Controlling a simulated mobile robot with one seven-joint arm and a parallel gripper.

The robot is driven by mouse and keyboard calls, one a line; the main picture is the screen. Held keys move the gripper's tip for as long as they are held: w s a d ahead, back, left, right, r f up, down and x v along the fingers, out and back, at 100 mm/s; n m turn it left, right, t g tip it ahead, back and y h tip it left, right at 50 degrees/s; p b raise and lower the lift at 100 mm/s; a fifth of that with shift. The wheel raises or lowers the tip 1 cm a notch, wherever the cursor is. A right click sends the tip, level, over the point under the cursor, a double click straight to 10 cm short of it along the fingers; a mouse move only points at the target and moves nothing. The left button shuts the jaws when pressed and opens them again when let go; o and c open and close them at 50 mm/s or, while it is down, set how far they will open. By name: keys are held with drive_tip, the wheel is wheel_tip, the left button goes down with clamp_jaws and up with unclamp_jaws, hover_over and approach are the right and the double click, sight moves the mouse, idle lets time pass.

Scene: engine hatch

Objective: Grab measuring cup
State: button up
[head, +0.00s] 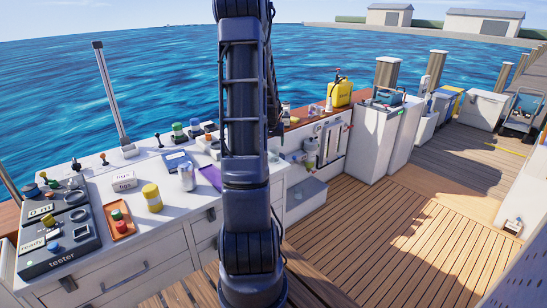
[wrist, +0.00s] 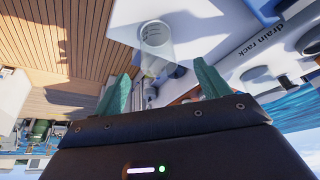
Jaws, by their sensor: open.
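A clear, cup-like vessel (wrist: 156,40) shows in the wrist view, above and between my fingertips; it looks like the measuring cup, but I cannot make out any markings. It stands apart from the fingers, against a pale surface. My gripper (wrist: 163,85) is open, its two green fingers spread wide with nothing held between them. In the head view my own arm hides the gripper. A small pale container (head: 310,148) in the open side locker there may be the same cup, but it is too small to tell.
A white unit labelled drain rack (wrist: 268,45) is at the right of the wrist view. In the head view, a worktop (head: 95,190) with several jars and trays is at left, and a yellow jug (head: 340,94) stands behind the locker.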

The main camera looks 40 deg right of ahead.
sight(274, 153)
drive_tip(key=x, duration=0.5)
drive_tip(key=shift+x, duration=2.55)
drive_tip(key=shift+d, duration=0.1)
drive_tip(key=c, duration=1.1)
